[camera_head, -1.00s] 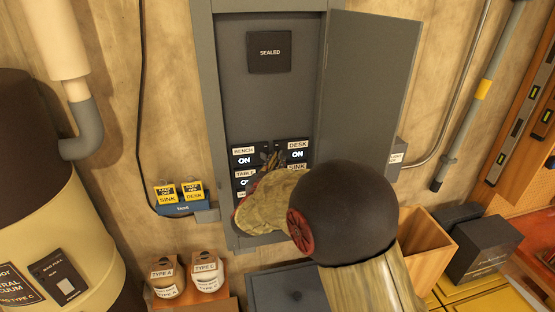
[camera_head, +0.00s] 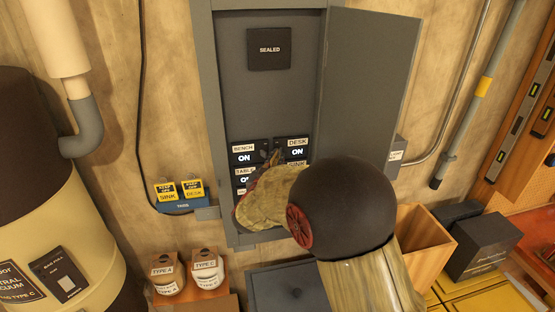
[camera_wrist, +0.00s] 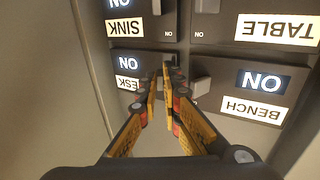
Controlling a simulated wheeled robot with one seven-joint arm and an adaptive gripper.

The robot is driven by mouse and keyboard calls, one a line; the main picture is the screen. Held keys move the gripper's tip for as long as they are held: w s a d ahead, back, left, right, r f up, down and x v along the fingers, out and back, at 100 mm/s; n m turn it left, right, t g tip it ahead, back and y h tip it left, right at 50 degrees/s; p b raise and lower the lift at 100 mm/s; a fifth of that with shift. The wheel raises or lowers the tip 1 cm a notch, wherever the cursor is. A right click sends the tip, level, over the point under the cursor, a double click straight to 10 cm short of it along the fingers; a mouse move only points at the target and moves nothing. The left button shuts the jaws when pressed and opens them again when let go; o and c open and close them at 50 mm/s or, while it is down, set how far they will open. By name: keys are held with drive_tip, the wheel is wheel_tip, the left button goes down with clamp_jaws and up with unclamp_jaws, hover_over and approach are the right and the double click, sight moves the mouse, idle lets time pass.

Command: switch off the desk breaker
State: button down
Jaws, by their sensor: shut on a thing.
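The desk breaker (camera_head: 297,152) is at the upper right of the breaker group in the open grey panel, and its display reads ON. In the wrist view, which looks upside down, the desk breaker (camera_wrist: 130,64) is left of centre, its label partly covered by my finger. My gripper (camera_wrist: 168,74) has its two fingers drawn close together at the desk breaker's small dark lever (camera_wrist: 169,60), shut on it. In the head view my gripper (camera_head: 273,158) is largely hidden behind my own wrist.
The bench breaker (camera_wrist: 262,82) is beside my fingers, its grey lever (camera_wrist: 199,86) close to the right finger. The sink breaker (camera_wrist: 125,10) and table breaker (camera_wrist: 270,28) also border it. The open panel door (camera_head: 370,80) stands to the right. Yellow tags (camera_head: 193,189) sit lower left.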

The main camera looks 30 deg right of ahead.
sight(282, 151)
drive_tip(key=shift+s+d+f+n+t+y+b, duration=0.15)
drive_tip(key=shift+n+t+y+b, duration=0.3)
drive_tip(key=shift+b, duration=0.75)
drive_tip(key=shift+s+d+r+n+t+y+b, duration=0.15)
drive_tip(key=shift+d+n+t+y+b, duration=0.4)
drive_tip(key=shift+n+y+b, duration=1.2)
drive_tip(key=shift+s+d+n+t+y+b, duration=0.25)
drive_tip(key=shift+t+y+b, duration=0.7)
drive_tip(key=shift+b, duration=1.9)
drive_tip(key=shift+s+d+r+n+t+y+b, duration=0.15)
drive_tip(key=shift+d+n+t+y+b, duration=0.3)
drive_tip(key=shift+n+y+b, duration=1)
drive_tip(key=shift+d+y, duration=0.15)
drive_tip(key=shift+y, duration=0.75)
drive_tip(key=shift+d+n+y+p, duration=0.1)
drive_tip(key=shift+n+y+p, duration=0.3)
drive_tip(key=shift+y+p, duration=0.25)
